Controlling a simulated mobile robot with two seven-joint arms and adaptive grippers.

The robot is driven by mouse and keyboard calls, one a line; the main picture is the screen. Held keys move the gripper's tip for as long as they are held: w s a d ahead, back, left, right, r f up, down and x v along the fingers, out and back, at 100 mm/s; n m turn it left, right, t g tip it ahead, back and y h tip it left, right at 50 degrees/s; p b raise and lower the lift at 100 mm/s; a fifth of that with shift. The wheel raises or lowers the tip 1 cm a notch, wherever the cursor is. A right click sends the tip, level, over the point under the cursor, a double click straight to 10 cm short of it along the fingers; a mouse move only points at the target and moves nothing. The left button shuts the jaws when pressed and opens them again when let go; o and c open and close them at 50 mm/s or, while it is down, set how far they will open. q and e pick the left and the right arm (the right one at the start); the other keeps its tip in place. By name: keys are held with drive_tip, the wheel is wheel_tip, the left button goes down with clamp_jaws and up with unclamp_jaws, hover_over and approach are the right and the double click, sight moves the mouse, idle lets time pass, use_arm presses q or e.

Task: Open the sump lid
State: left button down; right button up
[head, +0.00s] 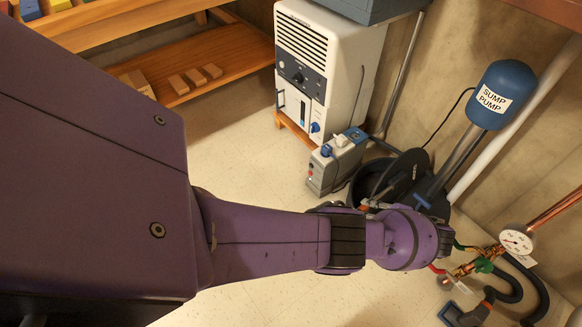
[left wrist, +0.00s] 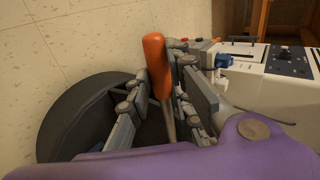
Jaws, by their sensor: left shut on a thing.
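The sump (head: 357,190) is a round black pit opening at the foot of the wall, partly hidden behind my arm. A dark grey disc, seemingly the sump lid (head: 408,168), appears tilted up at its right side. My left gripper (head: 370,204) is beside the sump's near edge, mostly hidden by my purple wrist. In the left wrist view the left gripper (left wrist: 160,95) is shut on an orange-handled tool (left wrist: 154,55) with a thin metal shaft. A dark round part of the sump (left wrist: 62,112) shows left of the fingers. My right gripper is out of view.
A blue sump pump (head: 504,85) stands over the pit's right side. A grey box (head: 335,160) and a white dehumidifier-like unit (head: 318,65) stand behind. A gauge (head: 516,241) with copper pipes and black hoses is at right. Pale floor is clear at left.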

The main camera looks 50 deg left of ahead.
use_arm(q)
drive_tip(key=shift+s+d+f+b, duration=0.1)
drive_tip(key=shift+d+f+b, duration=0.15)
drive_tip(key=shift+d, duration=0.5)
drive_tip(key=shift+s+d+f+b, duration=0.15)
drive_tip(key=shift+d+f+b, duration=0.05)
drive_tip(key=shift+d, duration=0.55)
drive_tip(key=shift+s+d+f+b, duration=0.1)
drive_tip(key=shift+d+f+b, duration=0.15)
drive_tip(key=shift+d, duration=0.5)
drive_tip(key=c, duration=1.6)
unclamp_jaws()
drive_tip(key=shift+f, duration=0.2)
drive_tip(key=shift+w+r, duration=0.1)
drive_tip(key=shift+r, duration=0.1)
drive_tip(key=v, duration=1.2)
drive_tip(key=shift+r, duration=0.1)
